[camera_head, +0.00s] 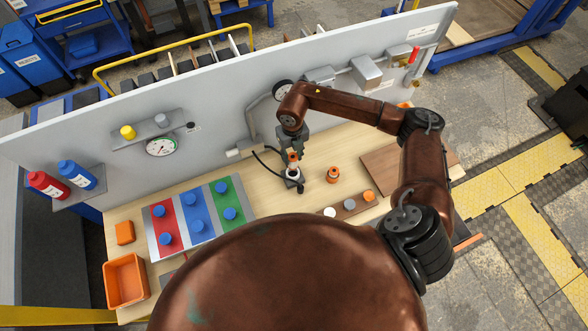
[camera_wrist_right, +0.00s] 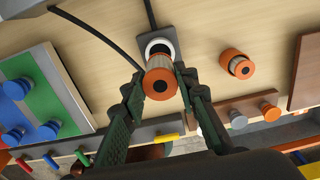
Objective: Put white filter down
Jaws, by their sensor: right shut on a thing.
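My right gripper (camera_head: 293,152) points down over a dark mount (camera_head: 298,186) on the bench. It is shut on a pale pleated filter with orange end caps (camera_wrist_right: 160,82), which shows between the fingers in the right wrist view. A white ring-shaped piece (camera_wrist_right: 158,46) sits at the mount, right by the filter's far end. I cannot tell whether filter and ring touch. A second orange-capped filter (camera_head: 333,175) stands apart on the bench to the right, and also shows in the wrist view (camera_wrist_right: 238,64). My left gripper is not in view.
A wooden strip (camera_head: 340,209) holds white, grey and orange round pieces. A brown board (camera_head: 385,165) lies at the right. A red, blue and green panel with blue knobs (camera_head: 232,192) and an orange bin (camera_head: 125,280) are at the left. A grey wall panel (camera_head: 215,95) with gauges stands behind.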

